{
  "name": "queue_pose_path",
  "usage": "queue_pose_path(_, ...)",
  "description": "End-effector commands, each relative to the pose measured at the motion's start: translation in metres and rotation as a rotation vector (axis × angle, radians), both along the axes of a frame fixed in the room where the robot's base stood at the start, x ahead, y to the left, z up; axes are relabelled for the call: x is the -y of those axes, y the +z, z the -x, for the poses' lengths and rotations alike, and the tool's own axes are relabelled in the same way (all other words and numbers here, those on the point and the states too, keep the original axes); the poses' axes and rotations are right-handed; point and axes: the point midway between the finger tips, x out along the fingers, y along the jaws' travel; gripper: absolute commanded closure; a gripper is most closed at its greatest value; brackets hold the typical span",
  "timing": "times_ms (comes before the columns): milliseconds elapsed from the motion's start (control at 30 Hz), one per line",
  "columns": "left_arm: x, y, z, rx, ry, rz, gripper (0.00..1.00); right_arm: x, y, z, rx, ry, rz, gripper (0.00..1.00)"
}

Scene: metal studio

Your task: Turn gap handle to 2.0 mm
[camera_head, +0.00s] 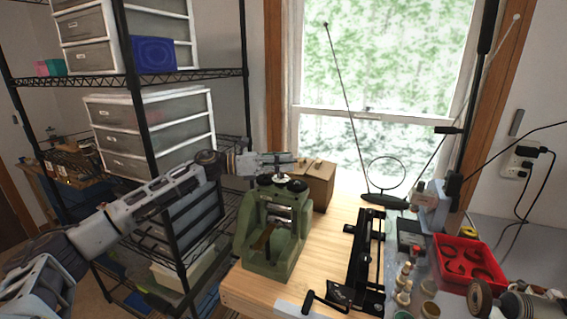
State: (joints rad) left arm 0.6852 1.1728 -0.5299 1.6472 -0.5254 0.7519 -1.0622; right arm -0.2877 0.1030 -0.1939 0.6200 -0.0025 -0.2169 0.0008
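A green rolling mill (270,240) stands upright on the wooden bench, with metal rollers in its frame. On its top are dark round parts (297,186) that look like the gap handle. No gap scale or number is readable. My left arm comes in from the left. My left gripper (284,159) is at the top of the mill, just above the dark parts. I cannot tell whether it touches them, or whether its fingers are open or shut.
A red tray (466,262) and small bottles (403,285) crowd the right side. A black wire shelf (180,76) with drawers stands at left.

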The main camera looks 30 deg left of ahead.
Motion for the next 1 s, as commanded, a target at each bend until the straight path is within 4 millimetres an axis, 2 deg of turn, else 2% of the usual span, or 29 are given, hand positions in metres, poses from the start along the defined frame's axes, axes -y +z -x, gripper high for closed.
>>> queue_pose_path(33, 0.001, -0.002, 0.001, -0.002, -0.003, 0.0, 0.69, 0.0, 0.0, 0.0, -0.001, 0.0, 0.0, 0.5)
queue_pose_path(100, 0.001, -0.001, 0.001, -0.002, -0.002, -0.001, 0.61, 0.0, 0.0, 0.001, -0.001, 0.0, 0.0, 0.5)
queue_pose_path(567, -0.002, 0.0, 0.001, 0.001, 0.002, -0.001, 0.61, 0.003, 0.0, 0.005, -0.006, 0.001, 0.004, 0.5)
queue_pose_path(1000, -0.025, -0.001, 0.015, 0.0, 0.003, -0.003, 0.61, 0.002, 0.0, 0.003, -0.004, 0.001, 0.002, 0.5)
